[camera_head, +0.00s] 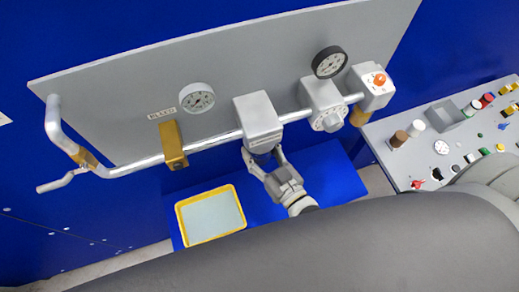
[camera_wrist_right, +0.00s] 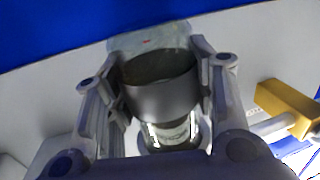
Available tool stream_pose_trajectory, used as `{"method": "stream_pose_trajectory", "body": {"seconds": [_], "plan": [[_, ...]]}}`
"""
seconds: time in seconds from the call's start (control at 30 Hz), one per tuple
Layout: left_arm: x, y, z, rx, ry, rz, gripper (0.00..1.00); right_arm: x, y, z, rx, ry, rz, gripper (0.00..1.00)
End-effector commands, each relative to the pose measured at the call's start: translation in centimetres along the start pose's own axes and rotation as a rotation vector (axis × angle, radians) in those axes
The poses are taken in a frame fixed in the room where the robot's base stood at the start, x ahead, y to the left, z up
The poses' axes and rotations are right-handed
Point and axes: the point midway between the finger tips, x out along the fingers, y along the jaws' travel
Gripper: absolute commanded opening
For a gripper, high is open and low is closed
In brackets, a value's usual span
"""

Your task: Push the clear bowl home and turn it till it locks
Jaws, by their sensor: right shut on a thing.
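The square grey filter housing (camera_head: 258,117) sits on the pipe in the head view. The clear bowl (camera_head: 262,158) shows as a small dark see-through part just below it, mostly hidden by my right gripper (camera_head: 268,172). In the right wrist view, the fingers of my right gripper (camera_wrist_right: 160,75) are shut around a grey round band (camera_wrist_right: 163,98). A pale see-through part shows beyond the band and a shiny round part on its near side. Whether the bowl is fully seated cannot be told. My left gripper is not in view.
A gold bracket (camera_head: 173,145) holds the pipe (camera_head: 215,141) left of the housing. A regulator (camera_head: 325,105), gauges (camera_head: 197,98) and a red-knobbed valve (camera_head: 372,85) are nearby. A yellow-rimmed tray (camera_head: 181,223) lies on the blue bench below. A control desk stands right.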

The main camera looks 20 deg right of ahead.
Motion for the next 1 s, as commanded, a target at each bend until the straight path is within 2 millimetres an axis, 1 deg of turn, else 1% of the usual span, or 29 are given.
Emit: {"method": "stream_pose_trajectory", "body": {"seconds": [0.07, 0.23, 0.57, 1.0], "plan": [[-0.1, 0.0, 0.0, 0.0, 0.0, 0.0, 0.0, 0.1, 0.0, -0.3, 0.0, 0.007, 0.001, 0.12], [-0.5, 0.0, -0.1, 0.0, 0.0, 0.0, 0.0, 0.1, 0.0, -0.4, 0.0, 0.007, 0.001, 0.12], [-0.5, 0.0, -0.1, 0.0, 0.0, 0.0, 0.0, 0.1, 0.0, -0.3, 0.0, 0.008, 0.001, 0.12], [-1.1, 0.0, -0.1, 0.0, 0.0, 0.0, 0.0, 0.1, 0.0, -0.9, 0.0, 0.008, 0.001, 0.12]]}}
